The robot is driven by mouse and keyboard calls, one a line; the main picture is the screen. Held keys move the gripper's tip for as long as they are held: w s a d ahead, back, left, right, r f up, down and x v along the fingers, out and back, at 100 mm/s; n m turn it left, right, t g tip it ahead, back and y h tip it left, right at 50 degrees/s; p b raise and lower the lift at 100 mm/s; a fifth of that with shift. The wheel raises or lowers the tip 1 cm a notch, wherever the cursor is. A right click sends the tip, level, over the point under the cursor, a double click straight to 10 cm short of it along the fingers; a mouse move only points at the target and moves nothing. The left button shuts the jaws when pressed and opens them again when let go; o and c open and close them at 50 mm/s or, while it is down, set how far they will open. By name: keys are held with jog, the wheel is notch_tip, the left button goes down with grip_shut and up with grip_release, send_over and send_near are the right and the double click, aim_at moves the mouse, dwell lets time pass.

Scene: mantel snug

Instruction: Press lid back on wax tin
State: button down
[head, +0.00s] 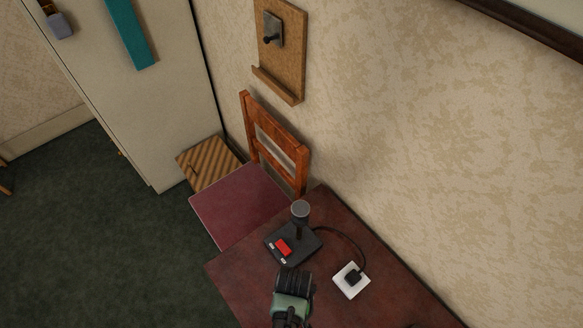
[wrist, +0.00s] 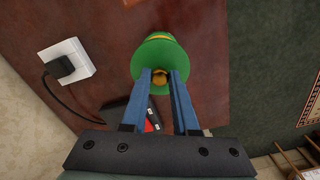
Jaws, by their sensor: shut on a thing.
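In the wrist view my gripper (wrist: 160,76) has its two blue fingers shut on a small gold-brown knob (wrist: 159,78). The knob is at the middle of a round green lid (wrist: 148,63). Another green rounded part (wrist: 160,36) shows just past the lid's far edge, perhaps the wax tin. I cannot tell whether lid and tin touch or how the lid sits. In the head view only the dark and green wrist parts of my arm show; fingers, lid and tin are hidden there.
On the dark red table (head: 235,275) stand a black base with a red button and upright stick (head: 293,244), and a white socket plate (head: 345,289) with a plugged cord. A wooden chair (head: 243,203) stands at the table's end. The wall runs along the right.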

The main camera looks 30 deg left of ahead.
notch_tip(320, 180, down, 4)
jog(key=b, duration=0.4)
jog(key=shift+f, duration=0.1)
jog(key=shift+f+b, duration=0.5)
jog(key=shift+f, duration=0.3)
jog(key=shift+r+p, duration=0.1)
jog(key=shift+p, duration=0.25)
dwell(0.3)
jog(key=shift+f, duration=0.2)
dwell(1.3)
jog(key=c, duration=0.6)
grip_release()
jog(key=shift+o, duration=0.3)
